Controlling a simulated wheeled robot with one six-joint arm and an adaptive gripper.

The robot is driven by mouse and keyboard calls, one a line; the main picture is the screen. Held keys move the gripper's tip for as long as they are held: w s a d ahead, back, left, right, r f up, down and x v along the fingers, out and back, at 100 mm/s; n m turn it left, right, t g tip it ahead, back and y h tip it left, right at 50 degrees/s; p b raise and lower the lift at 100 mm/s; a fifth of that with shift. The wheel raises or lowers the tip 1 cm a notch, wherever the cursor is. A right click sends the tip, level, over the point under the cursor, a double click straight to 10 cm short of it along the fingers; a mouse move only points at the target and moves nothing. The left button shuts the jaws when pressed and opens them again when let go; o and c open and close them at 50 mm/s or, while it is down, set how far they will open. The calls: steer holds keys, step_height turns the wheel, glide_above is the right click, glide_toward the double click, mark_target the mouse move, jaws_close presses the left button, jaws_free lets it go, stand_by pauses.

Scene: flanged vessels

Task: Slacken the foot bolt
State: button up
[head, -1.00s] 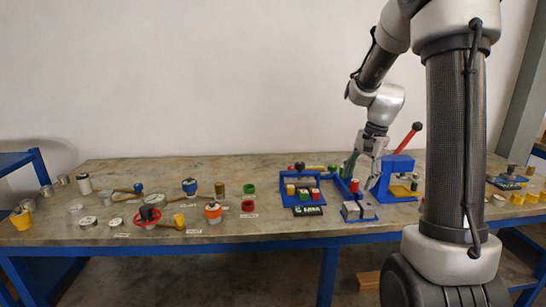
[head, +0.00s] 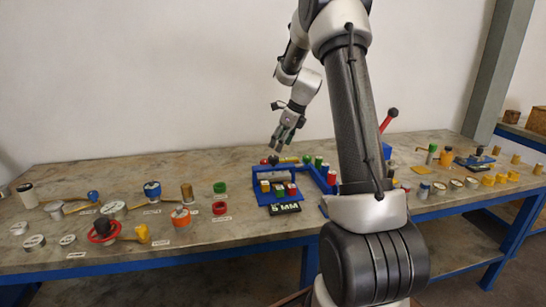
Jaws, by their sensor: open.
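My gripper (head: 283,146) is open and empty. It points down above the back edge of a blue frame (head: 258,186) on the bench, close to a dark round knob (head: 273,160). I cannot make out any contact. The frame holds several small blocks with yellow, green and red tops, and a black "5 MM" plate (head: 285,209) lies at its front. I cannot pick out the foot bolt for certain. On the left of the bench stand an orange-and-white vessel (head: 181,217) and a blue-topped vessel (head: 152,190), with a dark knob on a red ring (head: 103,229) nearby.
The bench (head: 240,235) has a blue front rail. Many small parts crowd the right end.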

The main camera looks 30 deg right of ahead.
mark_target(274, 157)
steer(key=x, duration=0.7)
steer(key=shift+f, duration=0.2)
steer(key=c, duration=1)
